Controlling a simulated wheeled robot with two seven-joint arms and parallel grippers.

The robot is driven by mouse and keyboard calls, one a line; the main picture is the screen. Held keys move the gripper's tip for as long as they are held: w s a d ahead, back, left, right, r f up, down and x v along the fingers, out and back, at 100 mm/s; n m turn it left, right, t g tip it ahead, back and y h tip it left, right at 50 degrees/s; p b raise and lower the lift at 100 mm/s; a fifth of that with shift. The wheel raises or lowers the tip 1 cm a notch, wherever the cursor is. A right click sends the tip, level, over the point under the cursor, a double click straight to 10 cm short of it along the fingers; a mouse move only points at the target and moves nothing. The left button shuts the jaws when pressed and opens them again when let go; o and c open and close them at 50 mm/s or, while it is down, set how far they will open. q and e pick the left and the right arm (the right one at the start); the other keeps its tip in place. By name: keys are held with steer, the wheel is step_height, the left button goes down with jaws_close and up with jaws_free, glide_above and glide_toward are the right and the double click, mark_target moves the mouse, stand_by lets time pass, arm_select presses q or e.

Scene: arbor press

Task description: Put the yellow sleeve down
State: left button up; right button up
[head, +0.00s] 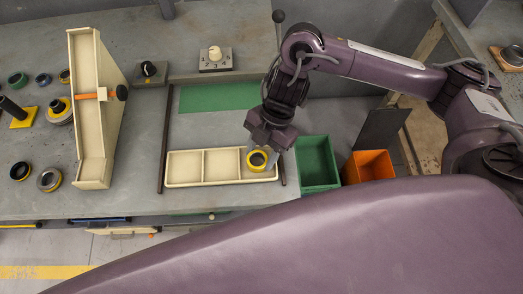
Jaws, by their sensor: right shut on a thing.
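The yellow sleeve (257,160) is a short ring with a dark bore, at the right compartment of a cream three-compartment tray (222,153). My right gripper (261,149) points down from above and is shut on the sleeve. I cannot tell whether the sleeve touches the tray floor. The middle compartment (221,164) and the left compartment (185,166) are empty. My left gripper is not in view.
A green bin (318,163) and an orange bin (370,165) stand right of the tray. A green mat (218,97) lies behind it, bare. A cream upright frame (92,105) stands left, with several rings beyond it. A knob box (214,58) is at the back.

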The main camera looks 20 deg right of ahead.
steer(key=shift+s+f+b, duration=0.35)
steer(key=shift+f+b, duration=0.05)
steer(key=shift+f, duration=0.3)
steer(key=o, duration=0.8)
steer(key=shift+d, duration=0.1)
steer(key=shift+c, duration=0.2)
steer(key=shift+o, duration=0.2)
steer(key=shift+f, duration=0.1)
steer(key=shift+r, duration=0.2)
steer(key=p+v, duration=0.2)
steer(key=v, duration=1.1)
steer(key=shift+w+a+r, duration=0.15)
steer(key=shift+w+a, duration=0.05)
steer(key=shift+a, duration=0.05)
